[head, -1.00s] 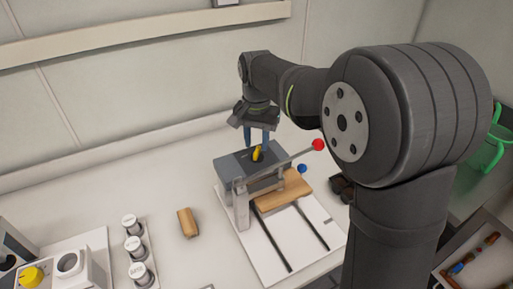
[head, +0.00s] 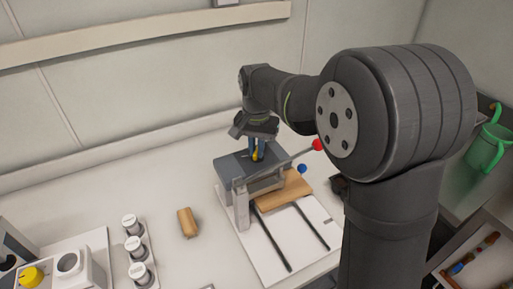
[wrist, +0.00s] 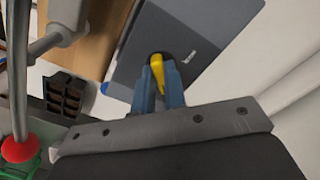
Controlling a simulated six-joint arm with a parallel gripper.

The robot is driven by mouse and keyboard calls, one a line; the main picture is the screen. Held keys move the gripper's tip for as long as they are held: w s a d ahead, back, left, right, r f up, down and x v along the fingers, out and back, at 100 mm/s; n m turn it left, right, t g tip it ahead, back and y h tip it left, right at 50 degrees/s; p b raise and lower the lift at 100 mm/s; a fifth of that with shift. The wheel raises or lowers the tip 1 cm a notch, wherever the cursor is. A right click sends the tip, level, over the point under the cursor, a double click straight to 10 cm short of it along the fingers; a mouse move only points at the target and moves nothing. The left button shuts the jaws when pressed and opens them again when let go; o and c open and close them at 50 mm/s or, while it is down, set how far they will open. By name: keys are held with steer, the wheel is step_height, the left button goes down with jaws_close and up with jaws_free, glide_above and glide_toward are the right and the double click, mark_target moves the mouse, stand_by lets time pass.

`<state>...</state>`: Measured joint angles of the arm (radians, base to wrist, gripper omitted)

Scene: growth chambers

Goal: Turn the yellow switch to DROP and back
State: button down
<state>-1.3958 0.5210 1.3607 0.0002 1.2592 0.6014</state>
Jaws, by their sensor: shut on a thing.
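The yellow switch (head: 257,153) stands on top of a dark grey box (head: 228,166) on the bench. In the wrist view the yellow switch (wrist: 157,73) lies between the two blue fingers of my gripper (wrist: 159,88), which is shut on it. In the head view my gripper (head: 257,147) points down over the box, its fingers around the switch and partly hiding it. A small pale label shows on the box (wrist: 190,55) in the wrist view, but I cannot read it.
A lever with a red knob (head: 317,144) and a blue knob (head: 302,168) are right of the box. A wooden block (head: 290,188) sits on the white base. A loose wooden piece (head: 187,222) and several white-capped jars (head: 134,243) stand left. A yellow dial (head: 31,277) is far left.

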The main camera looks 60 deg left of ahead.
steer(key=n, duration=0.8)
steer(key=shift+w+n, duration=0.15)
steer(key=shift+n, duration=0.15)
steer(key=n, duration=0.4)
steer(key=shift+w, duration=0.1)
steer(key=n, duration=0.5)
steer(key=shift+w, duration=0.1)
stand_by(0.4)
steer(key=c, duration=1.5)
jaws_free()
